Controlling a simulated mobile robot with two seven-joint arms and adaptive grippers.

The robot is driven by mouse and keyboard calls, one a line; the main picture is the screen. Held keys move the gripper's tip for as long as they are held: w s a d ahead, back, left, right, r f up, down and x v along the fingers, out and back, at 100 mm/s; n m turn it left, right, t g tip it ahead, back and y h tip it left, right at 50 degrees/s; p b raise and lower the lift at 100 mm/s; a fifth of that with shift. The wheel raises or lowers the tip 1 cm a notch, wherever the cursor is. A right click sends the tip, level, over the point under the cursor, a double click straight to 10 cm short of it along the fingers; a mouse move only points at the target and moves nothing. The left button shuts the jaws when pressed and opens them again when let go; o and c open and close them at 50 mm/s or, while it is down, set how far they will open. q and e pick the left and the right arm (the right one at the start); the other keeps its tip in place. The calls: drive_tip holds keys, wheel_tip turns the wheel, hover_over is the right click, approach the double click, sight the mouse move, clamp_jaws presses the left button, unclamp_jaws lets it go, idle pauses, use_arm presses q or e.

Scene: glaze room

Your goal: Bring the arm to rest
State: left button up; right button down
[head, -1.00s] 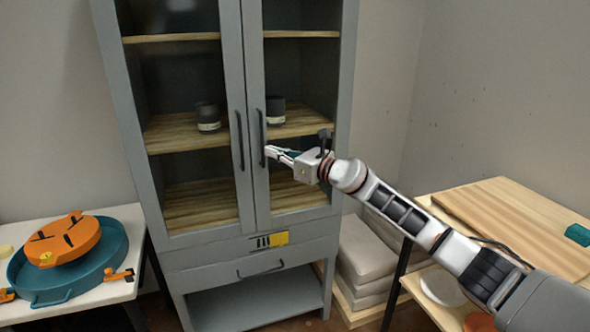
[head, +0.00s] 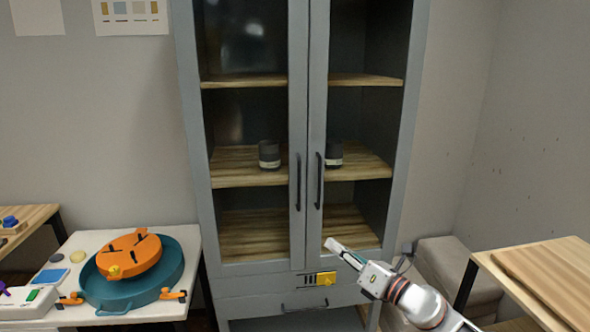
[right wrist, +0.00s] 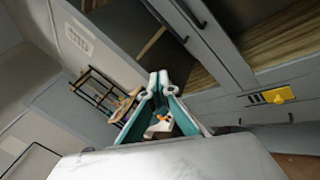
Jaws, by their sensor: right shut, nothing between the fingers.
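My right gripper (head: 337,246) shows at the lower right in the head view. Its fingers are together with nothing between them. It points up and left, in front of the lower part of the grey cabinet (head: 193,150), below the right door's handle (head: 319,181) and apart from it. In the right wrist view the two finger tips (right wrist: 158,80) meet. The left door's handle (head: 298,182) is beside the right one, and both glazed doors look shut. My left gripper is not in view.
Two dark jars (head: 269,155) (head: 333,156) stand on the cabinet's middle shelf. A yellow piece (head: 326,278) sits above the drawer handle (head: 304,305). A white table (head: 190,262) with a teal and orange round device (head: 135,268) is at left. A wooden table (head: 545,285) is at right.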

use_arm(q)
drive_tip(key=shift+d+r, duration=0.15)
use_arm(e)
drive_tip(key=s+d+f+m+g+h, duration=0.1)
drive_tip(key=s+d+f+m+h, duration=0.1)
drive_tip(key=s+f+m, duration=0.9)
drive_tip(key=s+d+f+m+g+h, duration=0.1)
drive_tip(key=s+d+f+m+h, duration=0.2)
drive_tip(key=s+f+m, duration=0.7)
drive_tip(key=s+d+f+m+g+h, duration=0.2)
drive_tip(key=s+d+f+m+h, duration=0.1)
drive_tip(key=s+f+m, duration=0.8)
drive_tip(key=s+f+h, duration=0.1)
drive_tip(key=s+f, duration=0.1)
drive_tip(key=s, duration=0.1)
drive_tip(key=shift+d+m, duration=0.15)
drive_tip(key=shift+m, duration=0.15)
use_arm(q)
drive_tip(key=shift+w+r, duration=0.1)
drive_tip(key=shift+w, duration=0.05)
